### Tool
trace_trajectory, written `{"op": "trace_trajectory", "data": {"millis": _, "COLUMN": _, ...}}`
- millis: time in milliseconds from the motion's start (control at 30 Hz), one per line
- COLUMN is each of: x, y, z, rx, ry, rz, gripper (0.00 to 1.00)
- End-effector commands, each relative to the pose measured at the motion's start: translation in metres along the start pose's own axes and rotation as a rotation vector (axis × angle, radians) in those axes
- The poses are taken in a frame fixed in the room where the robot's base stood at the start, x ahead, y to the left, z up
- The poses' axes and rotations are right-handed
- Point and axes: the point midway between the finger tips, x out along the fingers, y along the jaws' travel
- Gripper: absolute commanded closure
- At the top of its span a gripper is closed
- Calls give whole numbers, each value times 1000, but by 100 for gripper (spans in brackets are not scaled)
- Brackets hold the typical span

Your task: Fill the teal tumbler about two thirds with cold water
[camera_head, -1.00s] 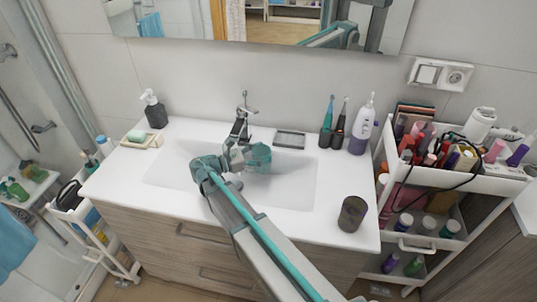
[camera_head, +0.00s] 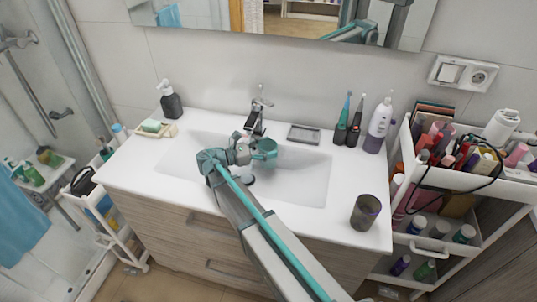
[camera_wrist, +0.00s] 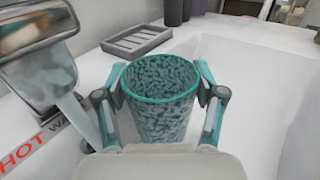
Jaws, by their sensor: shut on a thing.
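My gripper (camera_wrist: 163,108) is shut around the teal tumbler (camera_wrist: 165,118), one finger on each side. The tumbler is upright, open at the top, with a speckled wall. I cannot tell whether there is water in it. In the head view the tumbler (camera_head: 264,149) is over the sink basin (camera_head: 305,178), just in front of the chrome tap (camera_head: 256,122). In the wrist view the tap (camera_wrist: 38,70) is close on the left. A pale bluish stream (camera_wrist: 82,118) comes down from its spout, left of the tumbler's rim. The tap's handle is small in the head view.
A red-lettered "HOT WA…" label (camera_wrist: 33,150) lies by the tap. A grey soap dish (camera_head: 304,134) is behind the basin. A dark cup (camera_head: 365,212) stands on the counter at right. Toothbrushes and a bottle (camera_head: 379,128) stand at the back right. A loaded cart (camera_head: 480,185) is beside the counter.

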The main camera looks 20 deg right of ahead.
Motion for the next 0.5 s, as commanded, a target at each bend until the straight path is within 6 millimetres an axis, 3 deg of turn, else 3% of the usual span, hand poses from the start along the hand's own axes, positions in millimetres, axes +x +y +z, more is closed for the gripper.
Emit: {"op": "trace_trajectory", "data": {"millis": 500, "x": -32, "y": 32, "z": 2, "rx": 0, "ry": 0, "rz": 0, "gripper": 66}}
